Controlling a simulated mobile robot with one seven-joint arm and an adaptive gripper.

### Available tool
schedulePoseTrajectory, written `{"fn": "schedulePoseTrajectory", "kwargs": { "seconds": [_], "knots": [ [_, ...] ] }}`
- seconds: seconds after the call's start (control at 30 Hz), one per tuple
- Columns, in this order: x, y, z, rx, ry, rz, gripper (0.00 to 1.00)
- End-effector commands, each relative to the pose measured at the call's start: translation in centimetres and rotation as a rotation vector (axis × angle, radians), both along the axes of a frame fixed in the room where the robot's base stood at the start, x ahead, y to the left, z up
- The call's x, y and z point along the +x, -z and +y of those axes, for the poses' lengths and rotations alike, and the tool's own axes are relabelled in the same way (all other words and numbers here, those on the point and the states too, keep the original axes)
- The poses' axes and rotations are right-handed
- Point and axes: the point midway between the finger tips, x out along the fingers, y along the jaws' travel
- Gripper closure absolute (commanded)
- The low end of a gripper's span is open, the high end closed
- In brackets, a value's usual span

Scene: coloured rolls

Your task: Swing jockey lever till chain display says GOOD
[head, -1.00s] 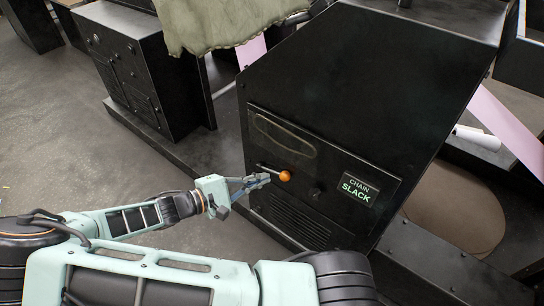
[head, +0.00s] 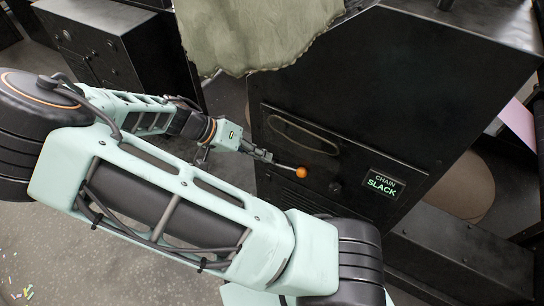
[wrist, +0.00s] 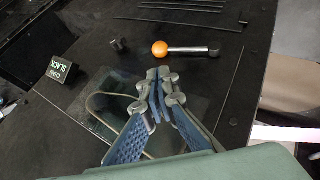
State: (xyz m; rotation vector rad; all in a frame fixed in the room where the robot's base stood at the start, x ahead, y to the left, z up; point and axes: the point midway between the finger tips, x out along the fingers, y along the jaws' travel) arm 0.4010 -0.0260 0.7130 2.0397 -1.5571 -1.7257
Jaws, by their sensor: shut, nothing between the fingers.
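The jockey lever is a short metal rod with an orange ball (head: 301,172) on the front panel of a black cabinet. In the wrist view the ball (wrist: 160,48) is at the rod's left end, and the rod (wrist: 188,50) runs right to its pivot. The chain display (head: 383,187) reads "CHAIN SLACK" in the head view; it also shows tilted in the wrist view (wrist: 61,71). My gripper (head: 268,157) is shut and empty, close by the lever. In the wrist view its fingertips (wrist: 161,76) lie just below the ball and rod, apparently apart from them; exact depth is unclear.
A dark knob (head: 335,187) sits between lever and display. A slotted oval window (head: 303,137) is above the lever. A grey-green cloth (head: 255,35) hangs at the cabinet's upper left. Another black cabinet (head: 105,50) stands at the back left.

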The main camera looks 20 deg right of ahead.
Motion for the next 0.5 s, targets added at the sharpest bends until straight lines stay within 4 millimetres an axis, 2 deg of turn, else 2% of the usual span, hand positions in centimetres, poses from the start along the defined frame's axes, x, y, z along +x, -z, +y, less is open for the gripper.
{"fn": "schedulePoseTrajectory", "kwargs": {
  "seconds": [0.3, 0.5],
  "knots": [
    [-1.0, 5.1, -4.8, -0.004, 0.002, 0.004, 1.0],
    [-1.4, 7.6, -7.2, -0.003, -0.001, 0.004, 1.0]
  ]
}}
